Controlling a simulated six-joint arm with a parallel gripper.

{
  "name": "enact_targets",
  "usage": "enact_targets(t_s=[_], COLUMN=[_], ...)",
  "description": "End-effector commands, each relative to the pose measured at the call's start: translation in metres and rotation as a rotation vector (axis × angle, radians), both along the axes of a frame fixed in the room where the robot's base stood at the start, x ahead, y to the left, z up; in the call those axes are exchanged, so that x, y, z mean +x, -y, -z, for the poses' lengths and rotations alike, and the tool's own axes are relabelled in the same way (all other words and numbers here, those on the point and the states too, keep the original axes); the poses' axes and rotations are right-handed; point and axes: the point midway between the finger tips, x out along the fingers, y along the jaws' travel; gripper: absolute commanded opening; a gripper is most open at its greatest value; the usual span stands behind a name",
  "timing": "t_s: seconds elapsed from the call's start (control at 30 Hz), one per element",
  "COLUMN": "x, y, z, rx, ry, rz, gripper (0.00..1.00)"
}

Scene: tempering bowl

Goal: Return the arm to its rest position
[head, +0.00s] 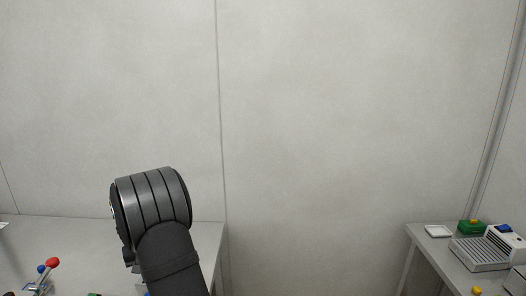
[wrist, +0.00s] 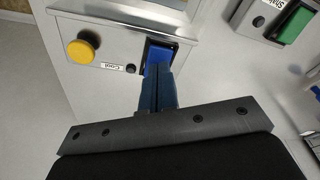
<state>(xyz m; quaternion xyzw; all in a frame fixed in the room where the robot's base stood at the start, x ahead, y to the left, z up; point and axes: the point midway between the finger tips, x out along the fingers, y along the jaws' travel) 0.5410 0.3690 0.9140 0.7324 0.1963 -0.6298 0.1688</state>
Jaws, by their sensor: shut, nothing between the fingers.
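My gripper (wrist: 158,72) shows in the wrist view, its two dark blue fingers shut together with nothing between them. The fingertips overlap the lower part of a blue switch (wrist: 160,50) on a light grey box (wrist: 115,25). I cannot tell whether they touch it. A label reading "Cool" sits left of the switch. In the head view a dark part of my arm (head: 150,205) rises at the lower left, and the gripper itself is not seen there.
A yellow knob (wrist: 82,48) sticks out of the box left of the switch. A green button (wrist: 294,24) is at the upper right. In the head view, a red-topped lever (head: 53,262) stands on the left table and a white vented machine (head: 506,242) on the right one.

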Motion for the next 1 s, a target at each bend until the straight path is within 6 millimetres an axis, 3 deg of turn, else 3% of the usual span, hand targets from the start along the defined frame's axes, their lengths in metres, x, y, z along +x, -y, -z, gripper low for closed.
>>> enact_targets(t_s=[0.03,0.5,1.0], x=[-0.001,0.000,-0.014], y=[0.001,0.000,-0.002], z=[0.012,-0.087,-0.121], rx=[-0.004,0.001,0.001], ry=[-0.005,0.003,0.023], rz=[0.000,0.005,0.263], gripper=[0.00,0.00,0.00])
